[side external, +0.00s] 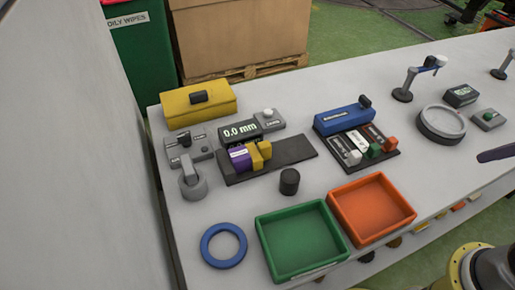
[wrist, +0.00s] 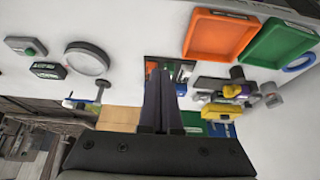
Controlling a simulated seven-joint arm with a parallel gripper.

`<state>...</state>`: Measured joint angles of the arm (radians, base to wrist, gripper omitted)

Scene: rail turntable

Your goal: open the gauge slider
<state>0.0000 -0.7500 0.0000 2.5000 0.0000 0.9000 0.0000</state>
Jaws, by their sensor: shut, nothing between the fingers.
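The gauge stands left of centre in the side view: a dark rail (side external: 290,154) with a purple block (side external: 239,158) at its left end and a yellow slider (side external: 258,154) close against it. The rail to the right of the slider is bare. A display (side external: 240,131) behind it reads 0.0 mm. In the wrist view the yellow slider (wrist: 232,91) shows right of my fingers. My gripper (wrist: 161,72) is shut and empty, its dark fingers apart from the gauge. Dark fingertips (side external: 494,154), apparently mine, show at the side view's right edge.
A green tray (side external: 262,252) and an orange tray (side external: 337,210) lie in front. A dark knob (side external: 289,181) stands between gauge and trays. A blue ring (side external: 223,262) lies front left.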

